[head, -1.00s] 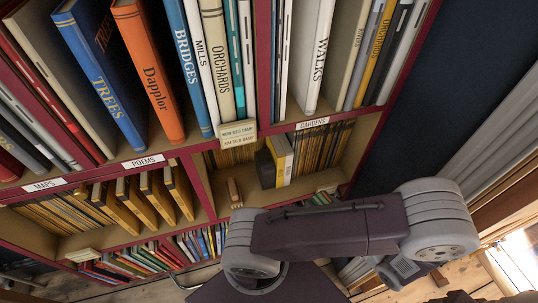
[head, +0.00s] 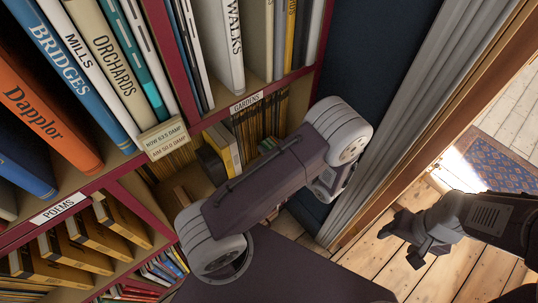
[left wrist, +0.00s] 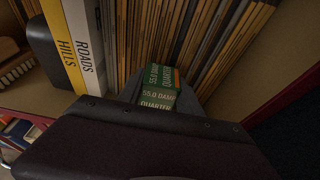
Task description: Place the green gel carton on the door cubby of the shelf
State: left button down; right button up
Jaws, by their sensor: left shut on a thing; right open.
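The green gel carton (left wrist: 158,92) sits between the fingers of my left gripper (left wrist: 160,80) in the left wrist view, which is shut on it. The carton is in front of a row of thin tan booklets (left wrist: 150,35). Whether it touches the shelf board is unclear. My right gripper (head: 425,248) is open and empty above the wooden floor, away from the shelf.
A yellow-and-white book pair, ROADS and HILLS (left wrist: 75,45), and a dark block (left wrist: 40,45) stand left of the carton. A two-line tag (head: 164,138) hangs on the shelf edge. A dark wall and doorway trim (head: 400,125) lie right of the shelf.

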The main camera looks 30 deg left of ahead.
pick_arm(q)
jog(key=shift+w+a+f, duration=0.2)
jog(key=shift+w+a, duration=0.1)
notch_tip(320, 180, down, 4)
jog(key=shift+f+b, duration=0.1)
jog(key=shift+b, duration=0.75)
jog(key=shift+f, duration=0.1)
jog(key=c, duration=0.8)
grip_release()
